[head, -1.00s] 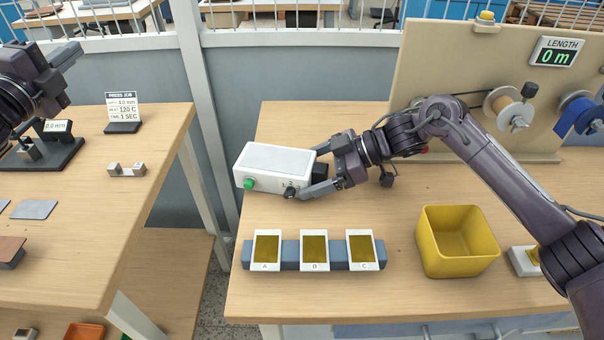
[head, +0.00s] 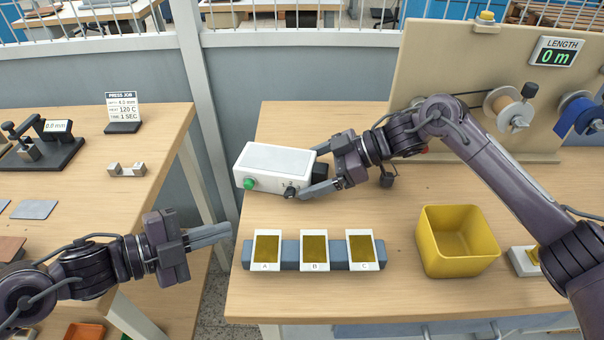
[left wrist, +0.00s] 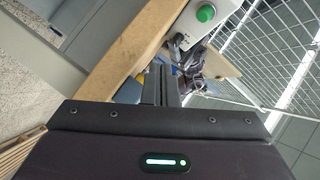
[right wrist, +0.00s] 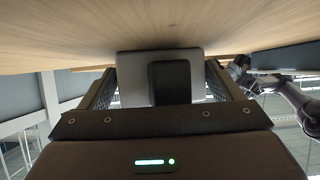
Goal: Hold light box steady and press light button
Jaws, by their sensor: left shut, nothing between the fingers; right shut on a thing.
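The white light box (head: 276,165) sits on the right table near its left edge, with a pale grey top panel. A green button (head: 249,184) and a dark knob (head: 290,191) are on its front side. My right gripper (head: 312,172) is shut on the light box from its right end; the box end and a dark block show between its fingers in the right wrist view (right wrist: 170,80). My left gripper (head: 228,233) is shut and empty, in front of and left of the box, apart from it. In the left wrist view the green button (left wrist: 206,13) shows beyond the closed fingers (left wrist: 160,85).
A blue-grey rack (head: 289,256) with three gold-faced cards, A, B and C, lies in front of the box. A yellow bin (head: 457,240) stands to its right. A gap separates the left table (head: 110,200) from the right table. A reel board (head: 480,80) stands behind.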

